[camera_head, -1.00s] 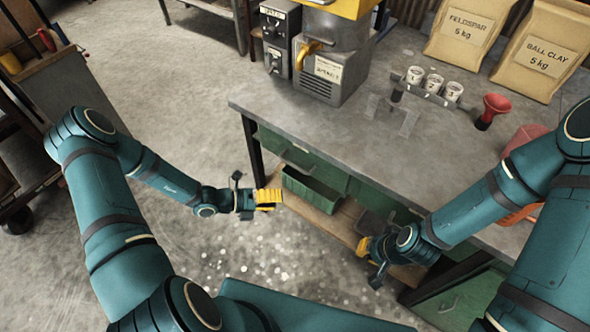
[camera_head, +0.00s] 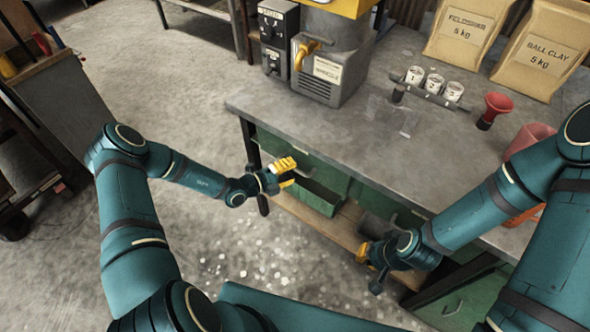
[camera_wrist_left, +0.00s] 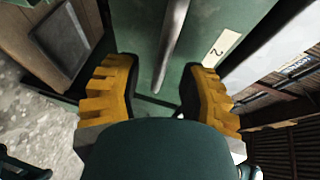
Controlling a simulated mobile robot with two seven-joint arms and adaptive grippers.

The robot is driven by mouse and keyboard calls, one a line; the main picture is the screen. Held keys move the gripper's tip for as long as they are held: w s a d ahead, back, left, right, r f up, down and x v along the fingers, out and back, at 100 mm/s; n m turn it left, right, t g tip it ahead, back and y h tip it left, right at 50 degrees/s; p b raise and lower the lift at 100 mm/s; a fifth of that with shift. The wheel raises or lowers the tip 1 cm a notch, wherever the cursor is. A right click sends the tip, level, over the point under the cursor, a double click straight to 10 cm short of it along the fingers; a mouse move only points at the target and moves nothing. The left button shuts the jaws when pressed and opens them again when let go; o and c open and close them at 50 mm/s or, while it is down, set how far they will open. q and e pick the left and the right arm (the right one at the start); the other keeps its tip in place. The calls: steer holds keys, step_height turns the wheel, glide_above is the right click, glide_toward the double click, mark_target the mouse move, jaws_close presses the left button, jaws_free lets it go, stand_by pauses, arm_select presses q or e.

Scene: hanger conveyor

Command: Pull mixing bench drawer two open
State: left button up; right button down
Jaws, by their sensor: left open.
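The mixing bench (camera_head: 300,115) has green drawer fronts under its grey top. In the left wrist view, a green drawer front with a label "2" (camera_wrist_left: 213,50) fills the upper middle. Its long grey bar handle (camera_wrist_left: 172,45) runs toward the gap between my fingers. My left gripper (camera_head: 284,172) is open in front of the drawer; its yellow fingers also show in the left wrist view (camera_wrist_left: 160,95). The handle lies between the fingers' lines, and I see no grip on it. My right gripper (camera_head: 366,254) hangs low by the bench front; its finger opening is unclear.
A red funnel (camera_head: 495,108), white cups (camera_head: 433,83) and bags (camera_head: 535,55) stand on the bench top. Open concrete floor (camera_head: 190,60) lies to the left.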

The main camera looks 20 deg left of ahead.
arm_select(q)
steer(key=shift+x, duration=1)
arm_select(e)
steer(key=shift+f, duration=0.15)
arm_select(q)
jaws_close()
